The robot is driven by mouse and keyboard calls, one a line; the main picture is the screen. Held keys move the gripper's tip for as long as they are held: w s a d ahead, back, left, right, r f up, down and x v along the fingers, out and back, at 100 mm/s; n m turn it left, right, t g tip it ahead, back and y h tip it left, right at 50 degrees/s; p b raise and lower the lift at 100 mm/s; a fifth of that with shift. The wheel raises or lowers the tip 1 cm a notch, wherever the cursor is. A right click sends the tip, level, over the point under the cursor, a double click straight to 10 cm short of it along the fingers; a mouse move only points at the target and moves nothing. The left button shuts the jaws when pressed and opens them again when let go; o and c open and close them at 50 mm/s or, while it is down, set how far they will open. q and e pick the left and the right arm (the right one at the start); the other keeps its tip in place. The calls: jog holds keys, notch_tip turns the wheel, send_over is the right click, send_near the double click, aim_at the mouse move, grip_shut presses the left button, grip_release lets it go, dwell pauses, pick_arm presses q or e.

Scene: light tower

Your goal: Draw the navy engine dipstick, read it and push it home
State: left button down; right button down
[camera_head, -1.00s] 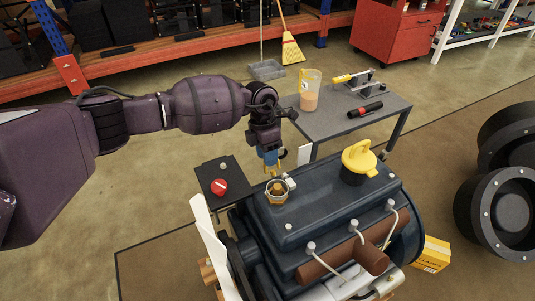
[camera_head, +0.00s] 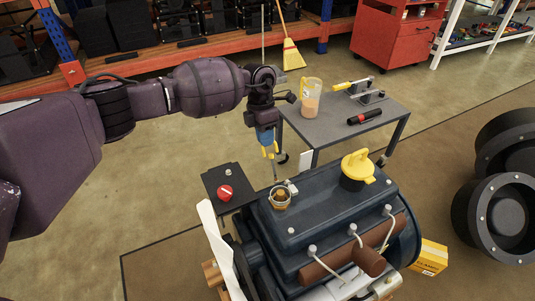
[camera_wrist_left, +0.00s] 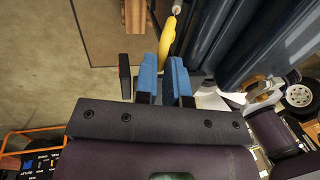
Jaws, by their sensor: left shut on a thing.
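The navy engine (camera_head: 320,215) stands in the lower middle of the head view. My left gripper (camera_head: 267,143), with blue fingers, is above its far left corner and shut on the yellow handle of the dipstick (camera_head: 271,154). A thin rod runs down from the handle towards the engine top; I cannot tell where its lower end is. In the left wrist view the yellow handle (camera_wrist_left: 167,42) shows at the blue fingertips (camera_wrist_left: 164,72). A brass-coloured filler neck (camera_head: 280,197) is on the engine near the rod. My right gripper is not in view.
A yellow cap (camera_head: 357,167) stands on the engine top. A black box with a red knob (camera_head: 225,192) is left of the engine. Behind is a grey table (camera_head: 345,125) with a jug (camera_head: 311,98), a black-and-red torch (camera_head: 366,117) and a yellow-handled clamp. Large black wheels (camera_head: 497,215) are at right.

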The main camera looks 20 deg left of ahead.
pick_arm(q)
jog(key=v, duration=0.4)
jog(key=shift+w+a+r, duration=0.15)
jog(key=shift+w+a, duration=0.15)
jog(key=shift+a, duration=0.1)
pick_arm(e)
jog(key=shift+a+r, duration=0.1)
pick_arm(q)
jog(key=c, duration=1.2)
grip_release()
jog(key=p+v, duration=0.2)
jog(key=v, duration=0.8)
jog(key=shift+r, duration=0.35)
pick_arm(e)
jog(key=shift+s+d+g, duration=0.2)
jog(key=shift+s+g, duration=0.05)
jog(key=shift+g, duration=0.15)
